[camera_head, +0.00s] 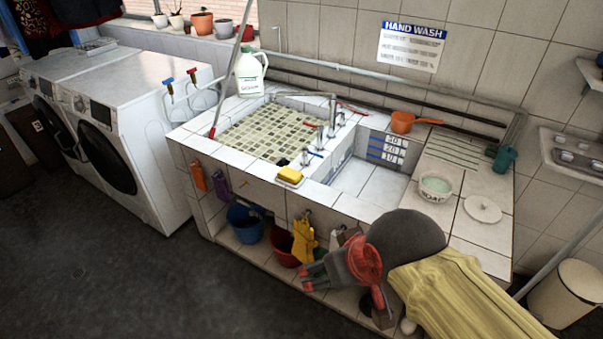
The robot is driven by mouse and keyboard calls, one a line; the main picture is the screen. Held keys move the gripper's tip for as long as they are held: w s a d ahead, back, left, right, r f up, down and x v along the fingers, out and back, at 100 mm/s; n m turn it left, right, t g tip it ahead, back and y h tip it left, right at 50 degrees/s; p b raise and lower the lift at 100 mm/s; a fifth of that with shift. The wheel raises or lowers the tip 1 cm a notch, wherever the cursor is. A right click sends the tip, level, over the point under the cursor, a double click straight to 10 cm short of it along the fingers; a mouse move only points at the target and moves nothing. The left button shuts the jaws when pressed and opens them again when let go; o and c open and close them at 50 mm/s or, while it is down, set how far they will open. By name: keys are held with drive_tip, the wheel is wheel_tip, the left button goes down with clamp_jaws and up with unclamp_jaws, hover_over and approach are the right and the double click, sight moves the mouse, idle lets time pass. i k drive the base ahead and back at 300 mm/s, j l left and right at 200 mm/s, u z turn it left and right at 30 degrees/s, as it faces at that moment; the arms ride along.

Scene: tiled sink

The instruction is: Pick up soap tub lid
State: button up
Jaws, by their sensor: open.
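A round white lid (483,209) with a small knob lies flat on the tiled right-hand counter of the sink. The soap tub (436,192), a small white bowl with pale green contents and dark lettering, stands open to its left, a little apart from it. My gripper (306,277) is open and empty, low in front of the sink's front face and pointing left. It is well to the left of the lid and below the counter level. My arm covers part of the counter's front edge.
A teal cup (504,159) stands behind the lid, near the ribbed drainboard (455,150). An orange dipper (403,122) lies on the back ledge. The empty basin (368,184) is left of the tub. Yellow gloves (303,240) and buckets are near my gripper.

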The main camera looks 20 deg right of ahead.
sight(481, 209)
drive_tip(key=z, duration=1.5)
